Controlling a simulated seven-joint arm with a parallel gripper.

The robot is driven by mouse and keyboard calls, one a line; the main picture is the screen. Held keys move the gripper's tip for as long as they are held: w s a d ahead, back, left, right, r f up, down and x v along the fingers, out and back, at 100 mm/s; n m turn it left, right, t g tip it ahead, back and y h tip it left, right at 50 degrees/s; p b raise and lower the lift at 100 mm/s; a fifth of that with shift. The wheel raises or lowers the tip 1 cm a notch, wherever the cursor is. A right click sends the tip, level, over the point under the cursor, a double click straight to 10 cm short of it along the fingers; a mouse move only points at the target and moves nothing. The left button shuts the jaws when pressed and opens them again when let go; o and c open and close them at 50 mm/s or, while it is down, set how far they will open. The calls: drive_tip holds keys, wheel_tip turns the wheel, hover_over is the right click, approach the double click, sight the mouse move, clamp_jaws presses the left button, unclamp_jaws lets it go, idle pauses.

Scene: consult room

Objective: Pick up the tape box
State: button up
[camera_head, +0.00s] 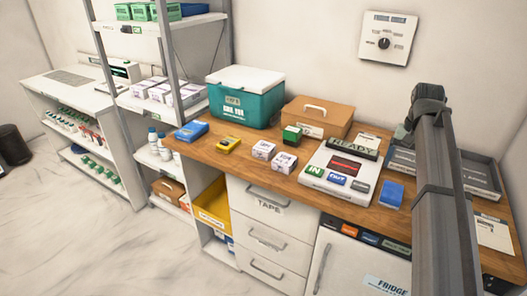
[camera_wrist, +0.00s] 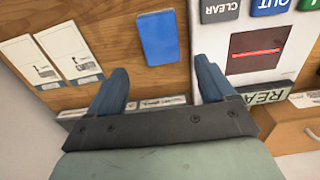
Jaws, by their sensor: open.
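A plain blue box (camera_head: 391,194) lies on the wooden counter just right of the white READY device (camera_head: 340,172). The same blue box (camera_wrist: 158,38) shows in the wrist view, ahead of my fingertips and roughly in line with the gap between them. My gripper (camera_wrist: 163,85) is open and empty, with its two blue-grey fingers apart. It does not touch the box. In the head view my arm hides part of the counter's right end.
Two small white boxes (camera_head: 274,156), a green box (camera_head: 291,133), a yellow item (camera_head: 228,144) and another blue box (camera_head: 192,131) stand further left. Behind them are a teal cooler (camera_head: 245,100) and a brown case (camera_head: 318,115). Grey trays (camera_head: 475,178) and papers (camera_head: 494,236) lie right.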

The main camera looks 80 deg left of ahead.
sight(265, 146)
drive_tip(key=shift+o, duration=1.4)
drive_tip(key=shift+s, duration=0.1)
